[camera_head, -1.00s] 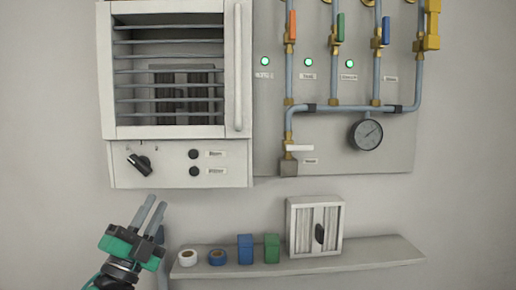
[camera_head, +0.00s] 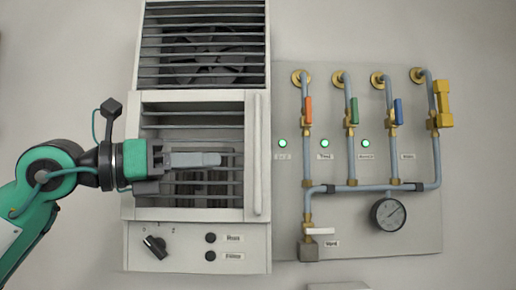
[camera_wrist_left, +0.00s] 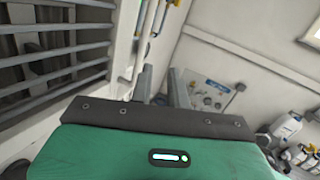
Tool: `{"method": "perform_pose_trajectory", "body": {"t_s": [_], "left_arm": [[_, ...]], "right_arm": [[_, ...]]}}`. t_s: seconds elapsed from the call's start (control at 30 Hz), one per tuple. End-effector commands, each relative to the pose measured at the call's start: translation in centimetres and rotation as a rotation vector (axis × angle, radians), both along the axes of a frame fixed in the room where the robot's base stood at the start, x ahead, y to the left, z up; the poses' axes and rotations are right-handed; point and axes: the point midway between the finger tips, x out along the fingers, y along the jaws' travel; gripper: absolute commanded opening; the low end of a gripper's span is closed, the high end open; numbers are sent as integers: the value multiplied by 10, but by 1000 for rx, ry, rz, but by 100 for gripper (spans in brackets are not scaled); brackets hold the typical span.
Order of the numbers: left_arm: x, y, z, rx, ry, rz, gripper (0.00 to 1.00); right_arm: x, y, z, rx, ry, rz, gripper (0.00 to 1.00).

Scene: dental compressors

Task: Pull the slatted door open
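The slatted door (camera_head: 190,215) is a white frame with grey horizontal slats on the front of a wall cabinet. It looks closed. A vertical white bar handle (camera_head: 257,155) runs along its right edge. The slats (camera_wrist_left: 55,50) fill the left of the left wrist view. My left gripper (camera_head: 218,159) is in front of the slats, pointing right, with its tips a little left of the handle. In the left wrist view its two fingers (camera_wrist_left: 161,86) stand apart with nothing visible between them. I see no contact with the handle. My right gripper is not in view.
A fan grille (camera_head: 205,45) is above the door. A dark knob (camera_head: 155,246) and two black buttons are on the panel below. To the right are pipes with coloured valve levers (camera_head: 308,109) and a gauge (camera_head: 388,213). The wall left of the cabinet is bare.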

Motion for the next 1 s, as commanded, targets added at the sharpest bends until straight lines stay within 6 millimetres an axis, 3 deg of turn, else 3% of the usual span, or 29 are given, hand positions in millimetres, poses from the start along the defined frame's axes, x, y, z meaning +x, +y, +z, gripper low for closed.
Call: {"method": "perform_pose_trajectory", "body": {"t_s": [0.13,0.37,1.0], "left_arm": [[-2,17,23,87,-50,118,17],[0,23,33,125,-66,178,17],[64,-74,35,124,-65,172,17]], "right_arm": [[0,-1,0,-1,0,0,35],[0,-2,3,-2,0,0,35],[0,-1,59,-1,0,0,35]]}}
